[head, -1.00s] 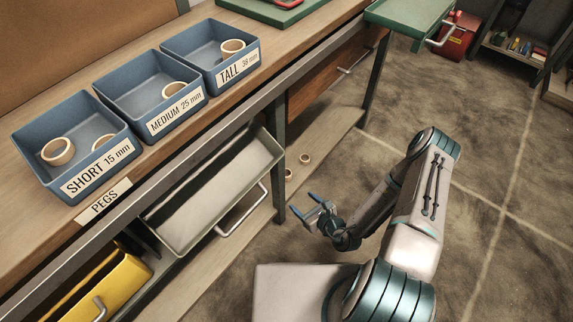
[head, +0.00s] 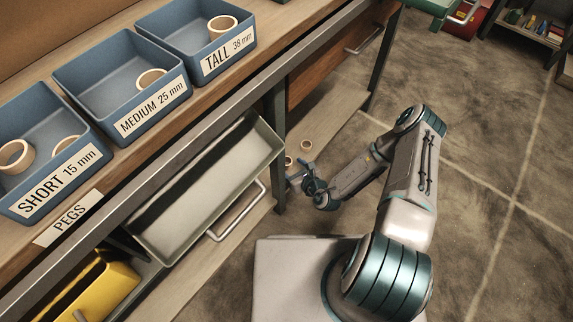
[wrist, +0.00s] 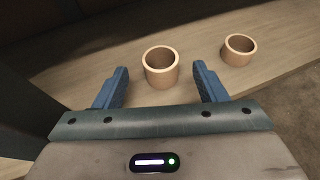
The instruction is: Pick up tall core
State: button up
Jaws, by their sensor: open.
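Two tan, hollow cores stand upright on the lower wooden shelf under the bench. In the wrist view the nearer core (wrist: 160,70) looks larger and taller, and the other core (wrist: 238,50) stands to its right and farther back. Both look small in the head view, the left core (head: 289,161) near my gripper and the right core (head: 306,145) beyond it. My gripper (wrist: 161,78) is open, and its blue fingers appear on either side of the nearer core. Whether they reach around it or stop short is hard to tell. In the head view my gripper (head: 300,174) is low beside the shelf.
Blue bins labelled SHORT (head: 30,203), MEDIUM (head: 118,112) and TALL (head: 208,52) stand on the bench with cores inside. A grey tray drawer (head: 190,195) juts out below. A green table leg (head: 279,150) stands close to my gripper.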

aim_at(290, 166)
jog(key=b+x, duration=0.1)
jog(key=x, duration=0.1)
jog(key=f+b+x, duration=0.1)
jog(key=b+x, duration=0.1)
jog(key=shift+s+d, duration=0.1)
jog(key=shift+d, duration=0.05)
jog(key=shift+w+a, duration=0.25)
jog(key=shift+w, duration=0.15)
jog(key=c, duration=1)
